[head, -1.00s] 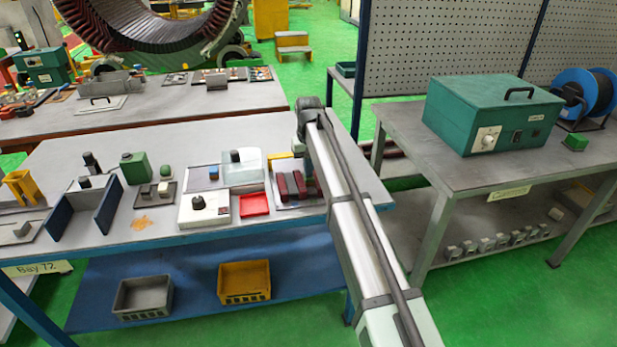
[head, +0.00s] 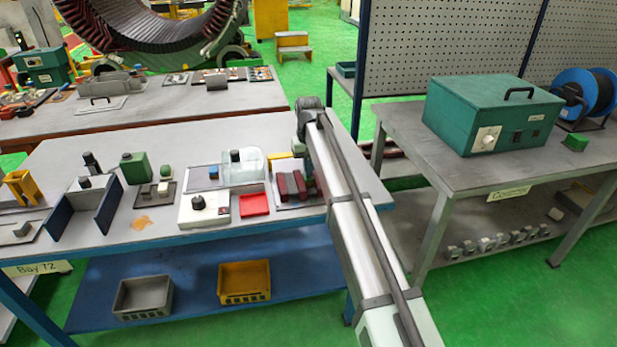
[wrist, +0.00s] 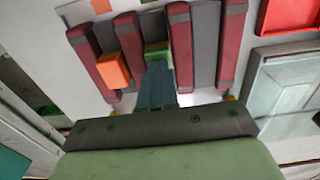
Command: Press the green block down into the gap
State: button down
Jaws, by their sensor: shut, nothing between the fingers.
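In the wrist view, a fixture of dark red and grey upright bars (wrist: 178,45) fills the upper middle. The green block (wrist: 155,47) sits in the gap between two of the dark red bars, and only its upper part shows. My gripper (wrist: 158,68) is shut, with its dark fingers held together over the gap, their tips at or just beside the green block. I cannot tell whether they touch it or how deep it sits. In the head view, the bars (head: 291,185) stand at the right end of the bench, and my arm hides the fingers and the green block.
An orange block (wrist: 112,70) is beside the left bar in the wrist view. A red tray (head: 254,204) and a clear case (head: 243,168) stand left of the bars. A blue-walled holder (head: 84,208) is further left. Free bench top (head: 165,137) lies behind.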

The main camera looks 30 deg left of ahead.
dwell(0.7)
jog(key=shift+r, duration=3.45)
